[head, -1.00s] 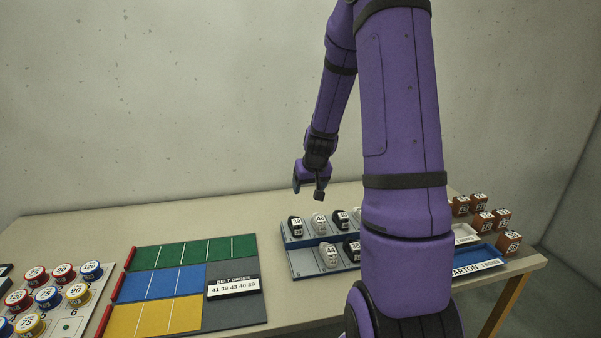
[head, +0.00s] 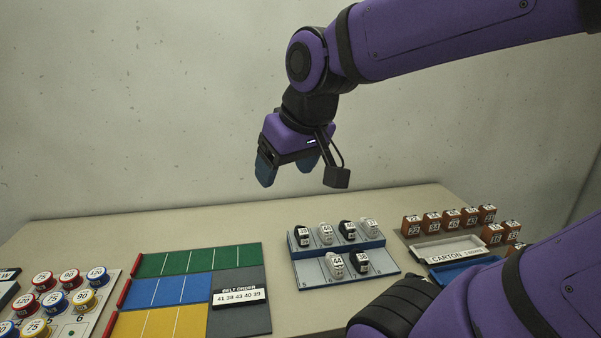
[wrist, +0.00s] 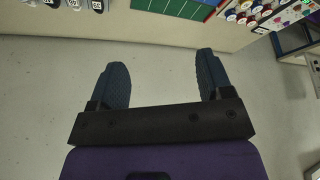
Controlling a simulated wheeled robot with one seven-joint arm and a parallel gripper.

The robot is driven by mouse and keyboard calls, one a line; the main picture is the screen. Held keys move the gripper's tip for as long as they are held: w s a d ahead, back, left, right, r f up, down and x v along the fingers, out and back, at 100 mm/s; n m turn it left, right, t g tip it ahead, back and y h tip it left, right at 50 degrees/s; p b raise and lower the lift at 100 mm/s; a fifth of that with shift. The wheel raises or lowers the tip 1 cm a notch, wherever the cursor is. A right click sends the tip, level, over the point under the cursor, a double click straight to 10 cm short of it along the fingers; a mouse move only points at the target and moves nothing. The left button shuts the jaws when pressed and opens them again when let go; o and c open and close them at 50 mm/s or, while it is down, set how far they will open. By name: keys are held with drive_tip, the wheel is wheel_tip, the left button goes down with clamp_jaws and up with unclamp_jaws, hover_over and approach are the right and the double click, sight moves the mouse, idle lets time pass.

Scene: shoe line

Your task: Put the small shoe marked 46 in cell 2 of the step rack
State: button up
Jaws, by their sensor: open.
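The step rack (head: 310,272) is a blue two-level stand on the table in the head view. Several small black and light shoes stand on its upper step, and two more on the lower step. A light shoe (head: 325,234) second from the left on the upper step seems to carry 46, but its label is too small to be sure. The cell numbers are mostly unreadable. My gripper (head: 287,170) is open and empty, high above the table behind the rack. In the wrist view my gripper (wrist: 160,62) has nothing between its spread fingers.
A white carton tray (head: 440,248) and a blue tray (head: 470,268) lie right of the rack, near several brown boxes (head: 432,222). A coloured mat with a belt order sign (head: 239,297) lies left. Several round tins (head: 54,302) stand far left.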

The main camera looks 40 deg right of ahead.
drive_tip(key=shift+n, duration=0.3)
drive_tip(key=s, duration=0.1)
drive_tip(key=s+a, duration=0.1)
drive_tip(key=s, duration=0.3)
drive_tip(key=shift+a+r, duration=0.2)
drive_tip(key=shift+r, duration=0.15)
drive_tip(key=shift+w, duration=0.1)
